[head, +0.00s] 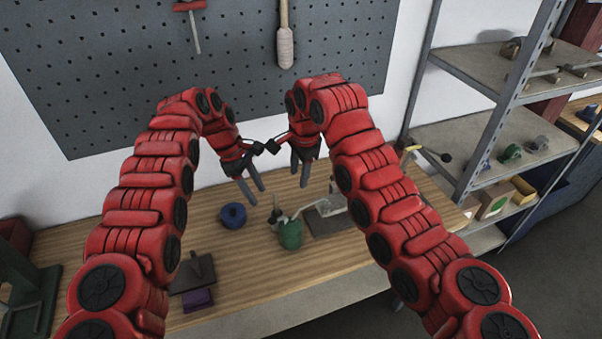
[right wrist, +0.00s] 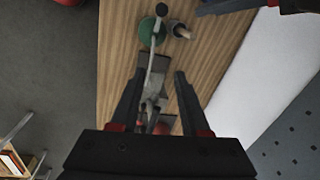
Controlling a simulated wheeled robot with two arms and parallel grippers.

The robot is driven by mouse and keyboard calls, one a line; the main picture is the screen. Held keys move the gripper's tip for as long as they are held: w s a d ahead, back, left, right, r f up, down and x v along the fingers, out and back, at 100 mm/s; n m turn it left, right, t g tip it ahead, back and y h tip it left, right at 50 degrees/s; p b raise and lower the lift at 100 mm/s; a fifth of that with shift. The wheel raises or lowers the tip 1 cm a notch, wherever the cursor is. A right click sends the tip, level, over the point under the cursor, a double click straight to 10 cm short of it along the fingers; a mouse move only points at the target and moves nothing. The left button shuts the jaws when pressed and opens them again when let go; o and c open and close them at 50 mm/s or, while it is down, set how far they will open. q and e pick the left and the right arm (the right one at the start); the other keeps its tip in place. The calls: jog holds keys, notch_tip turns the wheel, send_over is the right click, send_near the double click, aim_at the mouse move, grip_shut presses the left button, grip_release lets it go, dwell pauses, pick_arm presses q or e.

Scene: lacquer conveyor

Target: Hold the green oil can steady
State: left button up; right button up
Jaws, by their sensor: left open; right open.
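My left gripper (head: 252,193) is open and empty, left of the can and above the bench.
A blue round object (head: 233,215) lies left of the can. A purple block (head: 197,299) lies at the front left. Shelves (head: 490,140) stand at the right.

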send_near(297, 213)
jog(key=shift+g, duration=0.3)
jog(key=f, duration=0.3)
jog(key=w+f, duration=0.1)
jog(key=f, duration=0.6)
jog(key=shift+w+a+f, duration=0.1)
jog(key=shift+w+a, duration=0.25)
grip_shut()
jog(key=shift+s+f, duration=0.1)
jog(key=shift+s, duration=0.05)
dwell(0.6)
pick_arm(q)
jog(key=shift+c, duration=0.3)
grip_shut()
